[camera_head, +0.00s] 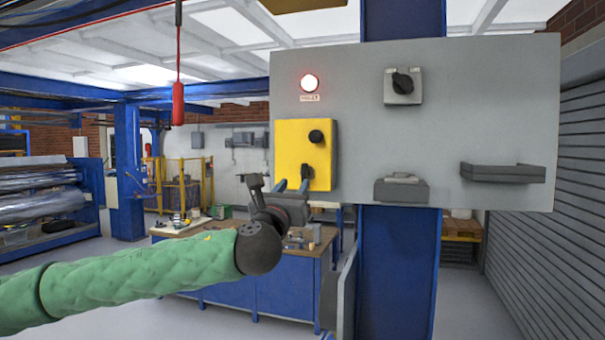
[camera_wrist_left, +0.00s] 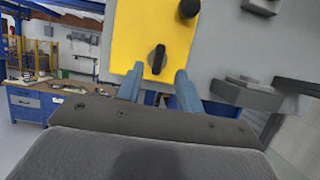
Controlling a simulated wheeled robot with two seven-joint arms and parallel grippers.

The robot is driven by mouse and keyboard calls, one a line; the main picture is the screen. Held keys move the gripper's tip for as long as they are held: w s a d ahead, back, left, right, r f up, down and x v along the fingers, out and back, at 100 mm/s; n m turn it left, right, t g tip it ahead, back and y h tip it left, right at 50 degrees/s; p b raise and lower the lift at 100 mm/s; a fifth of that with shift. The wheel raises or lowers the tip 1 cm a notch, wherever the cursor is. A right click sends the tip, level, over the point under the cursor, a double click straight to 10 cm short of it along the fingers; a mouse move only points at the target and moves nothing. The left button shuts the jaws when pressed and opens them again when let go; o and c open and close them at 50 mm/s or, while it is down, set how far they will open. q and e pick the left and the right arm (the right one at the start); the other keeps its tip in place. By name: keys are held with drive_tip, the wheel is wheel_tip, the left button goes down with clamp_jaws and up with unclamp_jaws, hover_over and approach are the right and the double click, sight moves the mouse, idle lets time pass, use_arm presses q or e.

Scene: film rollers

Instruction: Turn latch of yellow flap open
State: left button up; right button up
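The yellow flap (camera_head: 293,148) is on the left part of a grey panel. It carries a black round knob (camera_head: 316,136) near its top right and a black latch (camera_head: 307,172) near its bottom right. In the left wrist view the latch (camera_wrist_left: 157,58) stands roughly upright on the yellow flap (camera_wrist_left: 142,22). My left gripper (camera_head: 292,186) is in front of the flap's lower edge. In the wrist view the fingers of my left gripper (camera_wrist_left: 158,80) are apart, one on each side just below the latch, with nothing between them. My right gripper is not in view.
The grey panel (camera_head: 450,130) also holds a lit lamp (camera_head: 309,83), a rotary switch (camera_head: 403,84) and two small ledges, one a grey shelf (camera_head: 503,173). A blue workbench (camera_head: 225,265) stands behind and below. A red pendant (camera_head: 178,103) hangs at left.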

sight(303, 171)
use_arm(q)
drive_tip(key=p+x, duration=0.2)
drive_tip(key=shift+w+r, duration=0.25)
drive_tip(key=p+x, duration=0.2)
drive_tip(key=x, duration=0.1)
drive_tip(key=shift+w+d+r, duration=0.1)
drive_tip(key=shift+w+d, duration=0.05)
drive_tip(key=shift+w, duration=0.05)
drive_tip(key=shift+p+x, duration=0.5)
drive_tip(key=shift+x, duration=0.3)
drive_tip(key=shift+w, duration=0.1)
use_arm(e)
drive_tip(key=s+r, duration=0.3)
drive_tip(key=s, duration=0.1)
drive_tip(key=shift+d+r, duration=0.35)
use_arm(q)
drive_tip(key=shift+c, duration=0.3)
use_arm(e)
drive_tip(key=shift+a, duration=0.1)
use_arm(q)
clamp_jaws()
